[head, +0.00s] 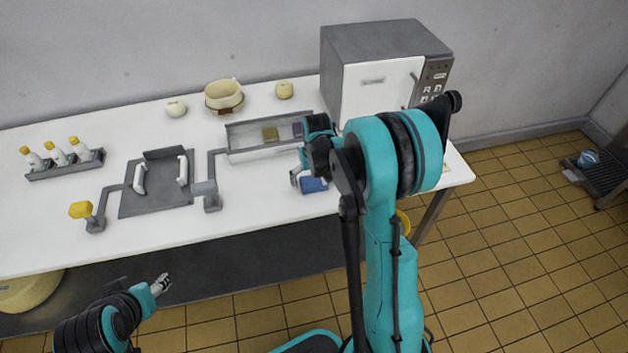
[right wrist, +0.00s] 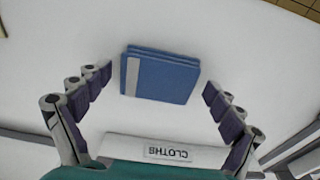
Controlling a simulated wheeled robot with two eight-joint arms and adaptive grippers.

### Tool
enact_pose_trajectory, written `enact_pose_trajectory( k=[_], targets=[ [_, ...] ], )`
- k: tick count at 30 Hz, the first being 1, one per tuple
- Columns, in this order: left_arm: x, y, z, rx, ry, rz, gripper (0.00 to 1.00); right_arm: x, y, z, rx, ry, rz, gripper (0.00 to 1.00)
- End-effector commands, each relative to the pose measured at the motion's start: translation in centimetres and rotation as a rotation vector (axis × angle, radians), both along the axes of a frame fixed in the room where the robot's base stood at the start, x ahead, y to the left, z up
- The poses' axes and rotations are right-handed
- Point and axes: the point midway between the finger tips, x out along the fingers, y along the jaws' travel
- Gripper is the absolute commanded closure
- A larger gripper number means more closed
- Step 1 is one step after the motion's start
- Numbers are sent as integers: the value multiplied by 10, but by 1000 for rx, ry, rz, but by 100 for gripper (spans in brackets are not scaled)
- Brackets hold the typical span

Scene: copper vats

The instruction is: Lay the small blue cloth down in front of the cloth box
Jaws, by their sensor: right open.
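The small blue cloth (head: 313,185) lies folded and flat on the white table, in front of the grey cloth box (head: 243,157). In the right wrist view the cloth (right wrist: 160,77) shows whole, with a pale strip along its left side. My right gripper (head: 304,180) is open above it, with its fingers (right wrist: 158,81) spread apart on either side and not touching it. The box's label (right wrist: 168,153) shows at the bottom of that view. The arm hides the box's right end in the head view. My left gripper (head: 161,284) is low in front of the table; its jaws are too small to read.
The box holds an olive cloth (head: 270,134) and a dark purple one (head: 297,130). A microwave (head: 385,70) stands behind my right arm. A grey tray with white handles (head: 157,198) and a bottle rack (head: 67,168) are to the left. The table's front edge is close.

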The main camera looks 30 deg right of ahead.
Motion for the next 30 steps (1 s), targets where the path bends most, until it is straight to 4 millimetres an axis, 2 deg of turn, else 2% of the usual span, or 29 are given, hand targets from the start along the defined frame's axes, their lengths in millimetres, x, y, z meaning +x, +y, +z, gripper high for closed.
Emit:
enact_pose_trajectory(
  k=[5, 18, 24, 27, 30],
  targets=[
    [0, 0, 7, 0, 0, 0, 47, -1, 0, 10, 0, 0, 0, 7],
    [0, 0, 40, 0, 0, 0, 47, -12, 3, 101, 0, 0, 0, 7],
    [0, 0, 45, 0, 0, 0, 47, -14, 4, 121, 0, -1, 1, 7],
    [0, 0, 45, 0, 0, 0, 47, -20, 9, 131, -4, -16, 8, 7],
    [0, 0, 45, 0, 0, 0, 47, -34, 23, 149, -12, -56, 29, 7]
  ],
)
